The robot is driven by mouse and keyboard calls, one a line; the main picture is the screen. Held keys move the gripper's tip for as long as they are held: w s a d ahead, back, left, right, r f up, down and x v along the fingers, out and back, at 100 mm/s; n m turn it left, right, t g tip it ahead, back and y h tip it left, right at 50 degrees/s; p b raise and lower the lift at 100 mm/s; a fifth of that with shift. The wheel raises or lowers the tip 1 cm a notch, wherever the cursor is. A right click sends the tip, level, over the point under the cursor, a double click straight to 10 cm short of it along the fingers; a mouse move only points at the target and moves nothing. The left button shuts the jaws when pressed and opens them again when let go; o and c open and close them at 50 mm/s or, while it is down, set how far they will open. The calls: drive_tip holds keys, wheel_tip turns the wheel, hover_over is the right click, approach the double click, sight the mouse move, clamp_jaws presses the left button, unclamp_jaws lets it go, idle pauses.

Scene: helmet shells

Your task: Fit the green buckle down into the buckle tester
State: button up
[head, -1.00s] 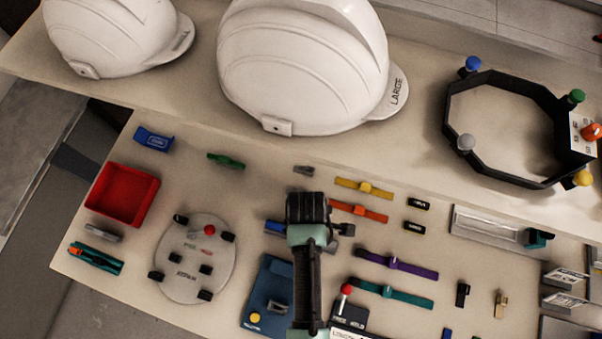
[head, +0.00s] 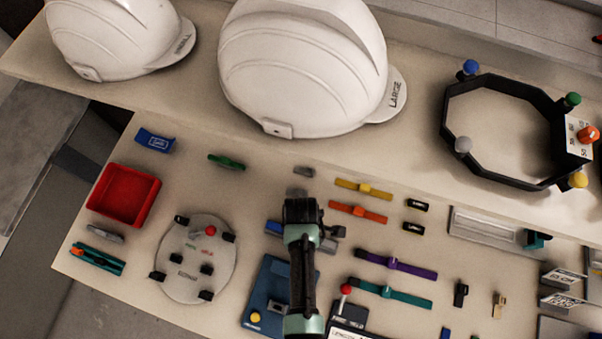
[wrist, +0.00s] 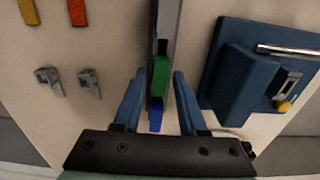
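In the wrist view the green buckle (wrist: 161,76) lies between the two blue fingers of my gripper (wrist: 159,76). A blue end piece (wrist: 155,117) is below it and a grey strip (wrist: 166,22) runs on above it. The fingers are apart, with narrow gaps showing beside the green part. In the head view my gripper and wrist hide the green buckle; the blue end (head: 273,227) shows to their left. The buckle tester seems to be the blue block with a metal bar and a yellow button (wrist: 232,70), right of my gripper; it also shows in the head view (head: 262,283).
Yellow (head: 362,189), orange (head: 357,211), purple (head: 396,264) and teal (head: 391,294) straps lie to the right. A red-knobbed box (head: 347,315) stands near the tester. A round grey plate (head: 183,258) and a red tray (head: 123,195) are left. White helmets (head: 300,70) stand behind.

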clamp_jaws()
